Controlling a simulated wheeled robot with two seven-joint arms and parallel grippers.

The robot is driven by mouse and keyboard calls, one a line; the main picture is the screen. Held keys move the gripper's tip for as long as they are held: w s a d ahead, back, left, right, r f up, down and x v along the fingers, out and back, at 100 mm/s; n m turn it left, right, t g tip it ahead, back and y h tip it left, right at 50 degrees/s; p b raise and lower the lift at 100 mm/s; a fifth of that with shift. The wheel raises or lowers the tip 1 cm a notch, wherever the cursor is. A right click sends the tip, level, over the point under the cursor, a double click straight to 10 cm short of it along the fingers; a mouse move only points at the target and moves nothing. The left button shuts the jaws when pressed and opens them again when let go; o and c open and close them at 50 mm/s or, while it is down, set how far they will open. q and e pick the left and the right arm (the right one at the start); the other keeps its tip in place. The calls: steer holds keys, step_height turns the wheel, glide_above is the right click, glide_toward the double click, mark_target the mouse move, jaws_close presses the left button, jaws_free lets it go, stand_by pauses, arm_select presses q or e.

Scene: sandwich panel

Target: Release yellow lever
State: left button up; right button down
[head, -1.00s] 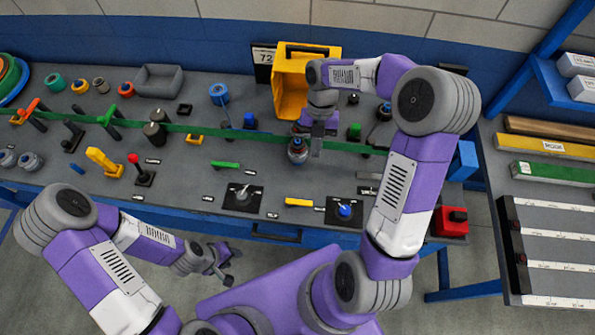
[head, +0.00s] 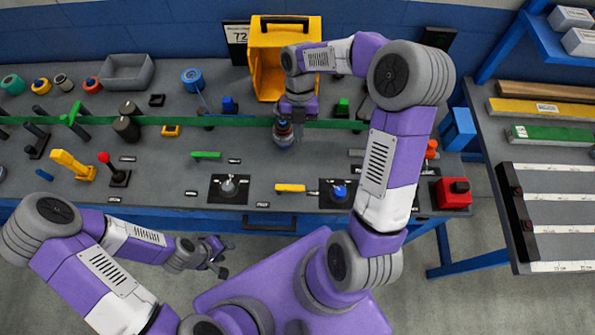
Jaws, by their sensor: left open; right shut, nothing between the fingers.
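Two yellow lever-like parts show on the bench panel. A thick yellow lever (head: 73,164) stands tilted at the left, beside a red-knobbed lever (head: 112,168). A flat yellow handle (head: 290,188) lies near the front edge, left of a blue knob (head: 340,192). I cannot tell which one the task names. My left gripper (head: 221,258) is open and empty, in front of the bench, away from both levers.
A yellow bin (head: 268,62) stands at the back, behind my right gripper. A green strip (head: 232,121) runs across the bench. A green handle (head: 206,155) and a round grey knob (head: 229,187) sit mid-bench. A red box (head: 453,193) is at the right front corner.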

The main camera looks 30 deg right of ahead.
mark_target(290, 190)
steer(key=b+x, duration=0.2)
steer(key=x, duration=0.8)
arm_select(q)
steer(key=shift+f, duration=1)
arm_select(e)
steer(key=shift+s+a+r, duration=0.1)
steer(key=shift+s+a, duration=0.35)
steer(key=shift+s, duration=0.35)
steer(key=shift+s+a+r, duration=0.1)
steer(key=shift+s+a, duration=0.4)
steer(key=shift+s, duration=0.35)
arm_select(q)
steer(key=shift+d, duration=0.15)
arm_select(e)
steer(key=shift+a, duration=0.1)
